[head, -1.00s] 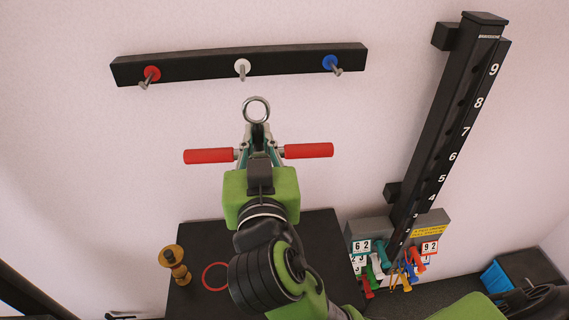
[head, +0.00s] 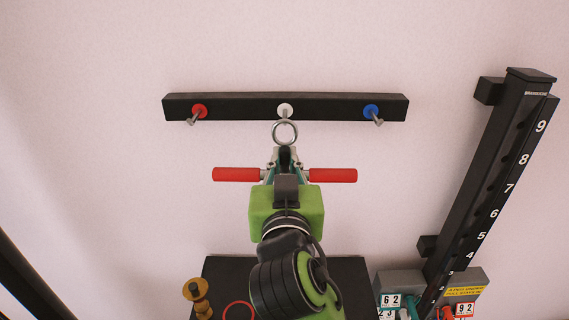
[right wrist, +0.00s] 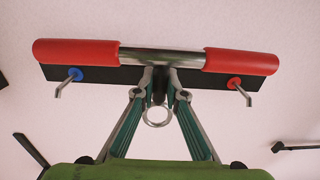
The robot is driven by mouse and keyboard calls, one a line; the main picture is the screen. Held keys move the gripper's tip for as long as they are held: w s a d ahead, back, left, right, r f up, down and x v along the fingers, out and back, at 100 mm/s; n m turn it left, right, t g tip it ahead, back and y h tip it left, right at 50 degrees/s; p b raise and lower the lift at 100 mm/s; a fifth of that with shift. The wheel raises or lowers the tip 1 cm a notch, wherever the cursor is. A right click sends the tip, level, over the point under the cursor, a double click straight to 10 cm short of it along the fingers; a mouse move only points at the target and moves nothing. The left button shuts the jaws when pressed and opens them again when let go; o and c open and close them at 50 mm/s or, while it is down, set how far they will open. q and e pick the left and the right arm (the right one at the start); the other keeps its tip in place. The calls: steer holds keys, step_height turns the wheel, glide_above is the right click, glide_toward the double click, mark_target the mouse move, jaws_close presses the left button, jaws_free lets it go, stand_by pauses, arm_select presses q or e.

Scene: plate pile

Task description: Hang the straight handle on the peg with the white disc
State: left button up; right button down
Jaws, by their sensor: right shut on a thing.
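The straight handle (head: 237,174) has two red grips on a metal bar, with a metal ring (head: 285,145) above it in the head view. My right gripper (head: 285,160) is shut on the handle's middle, between the grips. The handle also spans the right wrist view (right wrist: 75,54), held by the gripper (right wrist: 158,95). The white disc (head: 285,108) with its peg is at the middle of the black rail. The ring's top edge meets the peg's tip in the head view; I cannot tell whether they touch. In the right wrist view the white disc is hidden. My left gripper is not in view.
The black rail (head: 240,106) on the wall also carries a red-disc peg (head: 199,111) at left and a blue-disc peg (head: 371,111) at right. A tall black numbered post (head: 490,190) stands at the right. The wall around the rail is otherwise clear.

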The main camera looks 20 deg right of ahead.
steer(key=shift+x, duration=2.45)
steer(key=shift+w+d+f+b, duration=0.25)
steer(key=shift+w+f+b, duration=0.45)
steer(key=shift+b, duration=0.05)
